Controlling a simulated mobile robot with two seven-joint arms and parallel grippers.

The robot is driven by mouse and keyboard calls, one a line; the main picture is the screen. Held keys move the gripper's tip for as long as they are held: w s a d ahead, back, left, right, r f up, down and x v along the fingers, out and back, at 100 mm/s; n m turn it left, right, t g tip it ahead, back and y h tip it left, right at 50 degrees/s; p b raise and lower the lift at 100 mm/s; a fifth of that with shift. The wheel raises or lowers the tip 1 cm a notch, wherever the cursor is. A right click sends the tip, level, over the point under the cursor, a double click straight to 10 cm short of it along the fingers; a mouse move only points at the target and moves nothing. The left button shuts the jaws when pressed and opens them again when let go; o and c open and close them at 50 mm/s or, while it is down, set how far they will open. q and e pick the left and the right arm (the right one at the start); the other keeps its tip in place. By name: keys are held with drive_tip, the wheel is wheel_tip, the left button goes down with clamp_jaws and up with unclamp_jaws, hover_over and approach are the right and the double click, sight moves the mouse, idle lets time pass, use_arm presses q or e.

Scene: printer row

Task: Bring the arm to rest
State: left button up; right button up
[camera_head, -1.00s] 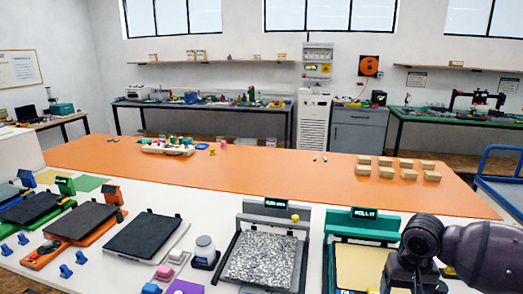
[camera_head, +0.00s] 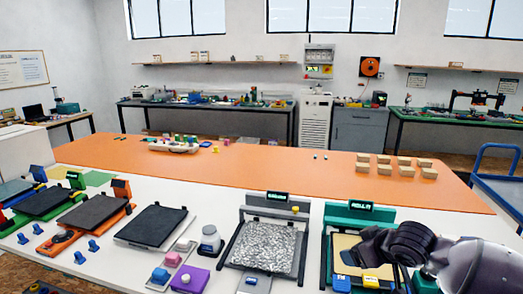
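My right arm comes in from the lower right, and its dark wrist and gripper (camera_head: 376,246) are over the teal-framed printer (camera_head: 360,214) at the right end of the row. They cover part of that printer's yellow bed (camera_head: 343,244). The fingertips are not clear enough to tell whether they are apart or together, and no held object can be made out. My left arm and gripper are not in view.
A grey-framed printer (camera_head: 276,197) with a speckled bed stands left of the arm. A jar (camera_head: 210,240), a purple block (camera_head: 190,279) and several dark-bedded printers share the white table. An orange table (camera_head: 280,172) with several tan blocks lies behind. A blue cart (camera_head: 500,187) stands at right.

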drive_tip(key=s+a+f+n+t+y, duration=0.2)
drive_tip(key=s+a+f+t, duration=0.2)
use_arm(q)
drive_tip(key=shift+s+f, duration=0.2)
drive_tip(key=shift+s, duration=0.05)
use_arm(e)
drive_tip(key=s+d+f+m+h, duration=0.3)
drive_tip(key=s+d+f, duration=0.1)
drive_tip(key=s+f, duration=0.6)
drive_tip(key=s+d+f+m+g+h, duration=0.1)
drive_tip(key=s+d+f+m+h, duration=0.1)
drive_tip(key=s+f, duration=0.7)
drive_tip(key=s+d+m, duration=0.1)
drive_tip(key=s+m, duration=0.1)
drive_tip(key=s, duration=0.4)
drive_tip(key=shift+s+d+f+h, duration=0.35)
drive_tip(key=shift+s+f+h, duration=0.05)
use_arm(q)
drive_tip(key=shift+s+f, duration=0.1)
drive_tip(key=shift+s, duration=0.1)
